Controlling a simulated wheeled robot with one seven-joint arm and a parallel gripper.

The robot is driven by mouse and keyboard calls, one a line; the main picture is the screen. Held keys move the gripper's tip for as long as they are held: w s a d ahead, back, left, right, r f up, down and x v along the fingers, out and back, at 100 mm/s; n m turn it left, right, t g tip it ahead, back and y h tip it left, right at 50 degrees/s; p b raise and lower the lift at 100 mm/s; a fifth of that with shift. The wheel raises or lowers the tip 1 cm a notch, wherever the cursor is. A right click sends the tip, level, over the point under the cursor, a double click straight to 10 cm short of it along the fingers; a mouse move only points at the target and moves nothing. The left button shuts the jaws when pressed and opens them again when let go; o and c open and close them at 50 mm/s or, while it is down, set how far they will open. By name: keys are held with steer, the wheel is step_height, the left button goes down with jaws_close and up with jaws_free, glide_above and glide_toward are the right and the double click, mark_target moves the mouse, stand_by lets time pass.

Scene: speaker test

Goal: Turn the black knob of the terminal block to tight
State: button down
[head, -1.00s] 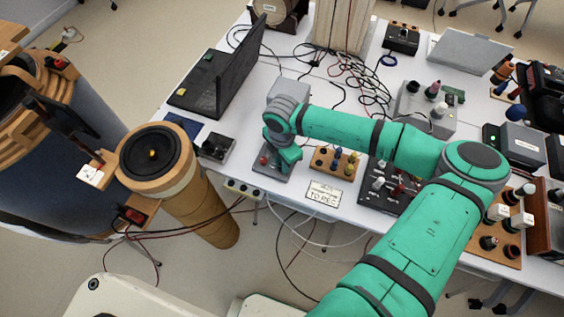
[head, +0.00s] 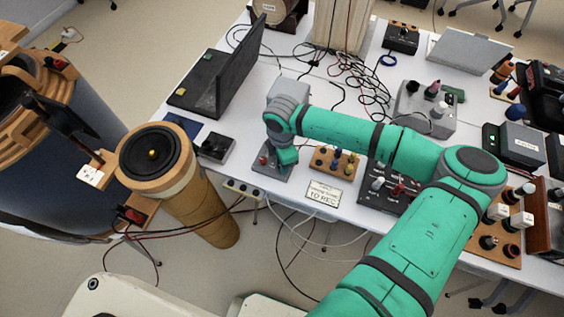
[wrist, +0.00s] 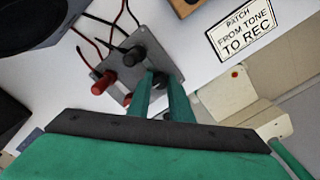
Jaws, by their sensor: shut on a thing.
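The terminal block (wrist: 143,40) is a small grey plate with red and black knobs and wires, seen in the wrist view; in the head view the block (head: 268,171) lies near the table's front edge. A red knob (wrist: 103,82) stands at its left in the wrist view. One black knob (wrist: 132,56) stands clear of my fingers. My gripper (wrist: 163,77) is shut on another dark knob at the block's right side, mostly hidden between the fingertips. In the head view my gripper (head: 286,157) hides part of the block. The knob's turn angle cannot be read.
A small black box (head: 216,147) stands left of the block. A wooden block with several coloured knobs (head: 334,163) stands to its right, with a paper label (head: 323,193) in front. An open laptop (head: 222,80) and loose cables lie behind.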

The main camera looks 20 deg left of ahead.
steer(key=c, duration=1.6)
jaws_free()
steer(key=shift+r, duration=0.1)
step_height(320, 180, up, 11)
steer(key=shift+f, duration=0.15)
steer(key=shift+s+a, duration=0.1)
